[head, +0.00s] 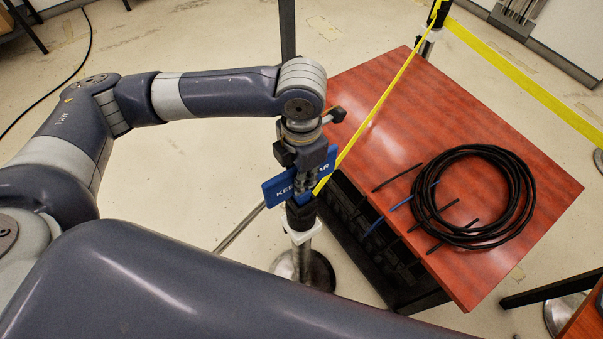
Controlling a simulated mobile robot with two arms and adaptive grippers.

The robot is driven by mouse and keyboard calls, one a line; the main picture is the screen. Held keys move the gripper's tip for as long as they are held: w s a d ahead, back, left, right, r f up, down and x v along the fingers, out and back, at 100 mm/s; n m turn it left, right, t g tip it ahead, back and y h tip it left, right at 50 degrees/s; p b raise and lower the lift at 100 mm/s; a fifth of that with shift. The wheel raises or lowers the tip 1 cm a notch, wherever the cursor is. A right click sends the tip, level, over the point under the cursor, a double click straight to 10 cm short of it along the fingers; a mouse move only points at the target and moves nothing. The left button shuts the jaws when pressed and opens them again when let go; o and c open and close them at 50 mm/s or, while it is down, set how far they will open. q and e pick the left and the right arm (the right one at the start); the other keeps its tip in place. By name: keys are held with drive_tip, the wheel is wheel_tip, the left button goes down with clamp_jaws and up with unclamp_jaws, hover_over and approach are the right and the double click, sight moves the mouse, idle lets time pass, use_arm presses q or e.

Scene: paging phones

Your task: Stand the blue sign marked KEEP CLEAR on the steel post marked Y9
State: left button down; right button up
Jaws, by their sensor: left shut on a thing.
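The blue sign (276,190) shows white letters, partly covered by my left gripper; "KEE" and "AR" can be read. My left gripper (307,183) comes down from above and is shut on the sign near its middle. The sign is directly over the black head of a steel post (301,238) with a round base. I cannot tell whether the sign rests on the post head or is just above it. The Y9 mark cannot be read on this post. My right gripper is not in view.
A yellow belt (376,95) runs from the post head to another post (433,33) at the top right. A reddish wooden table (395,110) stands close at the right, with a coil of black cable (527,196) and several short cables. Pale floor lies open behind my arm.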

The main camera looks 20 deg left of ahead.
use_arm(q)
drive_tip(key=shift+f, duration=0.6)
idle(0.5)
drive_tip(key=c, duration=1.9)
unclamp_jaws()
wheel_tip(320, 180, up, 11)
drive_tip(key=p, duration=1.1)
